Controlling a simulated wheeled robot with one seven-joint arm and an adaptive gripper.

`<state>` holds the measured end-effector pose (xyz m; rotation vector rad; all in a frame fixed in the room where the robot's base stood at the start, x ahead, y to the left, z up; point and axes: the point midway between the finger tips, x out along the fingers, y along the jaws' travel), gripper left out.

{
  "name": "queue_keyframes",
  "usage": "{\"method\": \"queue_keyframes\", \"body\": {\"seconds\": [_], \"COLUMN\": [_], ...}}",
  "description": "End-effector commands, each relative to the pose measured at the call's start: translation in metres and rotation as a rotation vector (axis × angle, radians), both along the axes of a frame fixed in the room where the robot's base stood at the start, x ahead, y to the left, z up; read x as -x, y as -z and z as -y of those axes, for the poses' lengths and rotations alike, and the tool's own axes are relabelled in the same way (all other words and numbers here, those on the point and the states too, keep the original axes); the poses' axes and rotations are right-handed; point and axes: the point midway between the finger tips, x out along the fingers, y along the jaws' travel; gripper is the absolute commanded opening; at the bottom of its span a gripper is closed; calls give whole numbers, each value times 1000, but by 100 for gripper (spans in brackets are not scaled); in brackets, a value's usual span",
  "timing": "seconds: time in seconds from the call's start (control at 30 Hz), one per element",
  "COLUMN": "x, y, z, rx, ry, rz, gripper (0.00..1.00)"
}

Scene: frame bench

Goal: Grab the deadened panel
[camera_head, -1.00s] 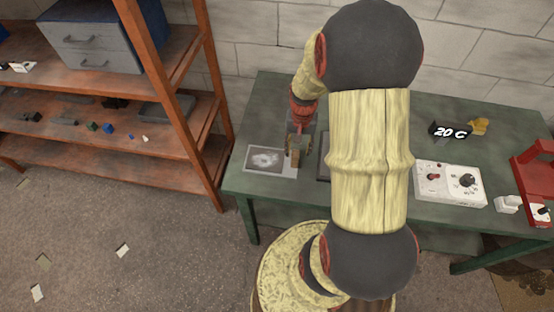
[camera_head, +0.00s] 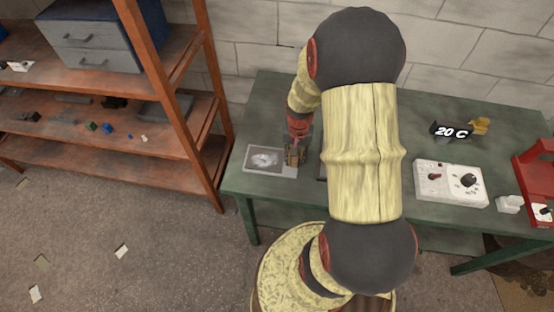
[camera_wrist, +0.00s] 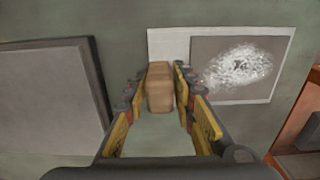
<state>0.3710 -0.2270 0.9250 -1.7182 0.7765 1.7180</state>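A grey panel with white speckled powder (camera_wrist: 238,66) lies on a white sheet (camera_wrist: 168,43) at the upper right of the wrist view. It shows in the head view at the table's left end (camera_head: 265,159). A second grey panel with a dark edge (camera_wrist: 50,95) lies at the left of the wrist view; my arm mostly hides it in the head view. I cannot tell which is the deadened one. My gripper (camera_wrist: 160,88) points down beside the speckled panel. Its fingers are apart, on either side of a small brown block (camera_wrist: 160,86), with narrow gaps seemingly left.
The green table (camera_head: 240,182) also holds a white box with knobs (camera_head: 450,184), a dark "20 C" sign (camera_head: 451,132) and a red stand (camera_head: 537,165). An orange shelf (camera_head: 190,130) stands left of the table. Bare tabletop lies around the panels.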

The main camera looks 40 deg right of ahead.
Motion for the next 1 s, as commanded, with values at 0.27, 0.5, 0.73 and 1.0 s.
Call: {"method": "queue_keyframes", "body": {"seconds": [0.27, 0.5, 0.73, 1.0], "x": [0, 0, 0, 0], "y": [0, 0, 0, -1], "z": [0, 0, 0, 0], "rx": [0, 0, 0, 1], "ry": [0, 0, 0, 0], "rz": [0, 0, 0, 1], "gripper": [8, 0, 0, 0]}}
